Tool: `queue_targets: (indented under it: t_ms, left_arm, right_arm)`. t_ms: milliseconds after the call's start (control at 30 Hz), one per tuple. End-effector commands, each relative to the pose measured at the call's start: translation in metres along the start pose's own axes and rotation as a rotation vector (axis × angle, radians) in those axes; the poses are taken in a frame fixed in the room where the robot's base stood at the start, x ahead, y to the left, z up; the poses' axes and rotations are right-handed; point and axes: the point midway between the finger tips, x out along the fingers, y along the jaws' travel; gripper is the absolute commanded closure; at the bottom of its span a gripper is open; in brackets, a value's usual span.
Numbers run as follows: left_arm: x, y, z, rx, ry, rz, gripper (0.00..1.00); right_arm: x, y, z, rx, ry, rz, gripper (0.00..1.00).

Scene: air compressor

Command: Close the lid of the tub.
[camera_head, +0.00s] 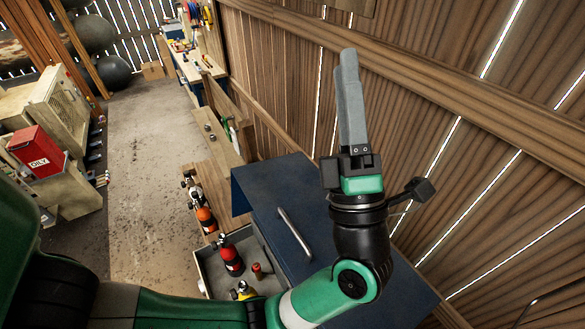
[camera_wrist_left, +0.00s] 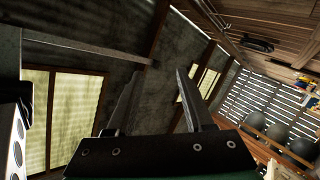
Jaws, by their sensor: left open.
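The grey tub (camera_head: 207,277) is low in the middle of the head view, with a red bottle (camera_head: 231,260) and smaller items inside. A dark blue panel with a grey bar handle (camera_head: 294,233), apparently its lid (camera_head: 265,190), stands open at the tub's right side; the tub's inside is exposed. My left gripper (camera_head: 348,60) is up to the right of the lid, apart from it, with its fingers pointing up. The left wrist view shows its two fingers (camera_wrist_left: 158,95) apart with nothing between them. My left arm hides the tub's near end and part of the lid.
A wooden plank wall (camera_head: 450,120) rises close on the right. Bottles (camera_head: 206,217) stand on a wooden surface just beyond the tub. A red can marked OILY (camera_head: 40,152) is at the left. The concrete floor (camera_head: 145,170) between is mostly clear.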

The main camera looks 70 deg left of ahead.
Motion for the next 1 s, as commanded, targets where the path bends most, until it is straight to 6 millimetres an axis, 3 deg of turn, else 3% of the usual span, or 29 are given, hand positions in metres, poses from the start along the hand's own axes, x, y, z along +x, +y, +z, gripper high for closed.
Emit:
queue_targets:
  t_ms: [33,100,167,200,300,400,433,500,600,767,1000]
  left_arm:
    - [-0.032,-0.053,0.008,0.04,-0.014,-0.17,0.48]
    - [-0.081,-0.122,0.01,0.127,-0.03,-0.414,0.48]
    - [-0.133,-0.174,0.006,0.23,-0.057,-0.604,0.48]
    - [-0.171,-0.203,-0.001,0.31,-0.08,-0.721,0.48]
    - [-0.259,-0.256,-0.028,0.52,-0.145,-0.948,0.48]
    - [-0.323,-0.284,-0.059,0.696,-0.203,-1.079,0.48]
    - [-0.337,-0.288,-0.066,0.734,-0.217,-1.103,0.48]
    - [-0.357,-0.295,-0.08,0.799,-0.238,-1.139,0.48]
    - [-0.367,-0.298,-0.087,0.834,-0.248,-1.157,0.48]
    - [-0.363,-0.301,-0.088,0.833,-0.245,-1.158,0.48]
    - [-0.344,-0.338,-0.099,0.832,-0.239,-1.159,0.48]
  right_arm:
    - [-0.004,0.0,0.004,0.0,0.0,0.0,0.0]
    - [-0.007,0.0,0.006,0.0,0.0,0.0,0.0]
    - [-0.009,0.0,0.008,0.0,0.0,0.0,0.0]
    - [-0.011,0.0,0.01,0.0,0.0,0.0,0.0]
    - [-0.015,0.0,0.014,0.0,0.0,0.0,0.0]
    - [-0.018,0.0,0.017,0.0,0.0,0.0,0.0]
    - [-0.019,0.0,0.017,0.0,0.0,0.0,0.0]
    - [-0.02,0.0,0.018,0.0,0.0,0.0,0.0]
    - [-0.019,0.0,0.018,0.0,0.0,0.0,0.0]
    - [-0.018,0.0,0.017,0.0,0.0,0.0,0.0]
    - [-0.015,0.0,0.014,0.0,0.0,0.0,0.0]
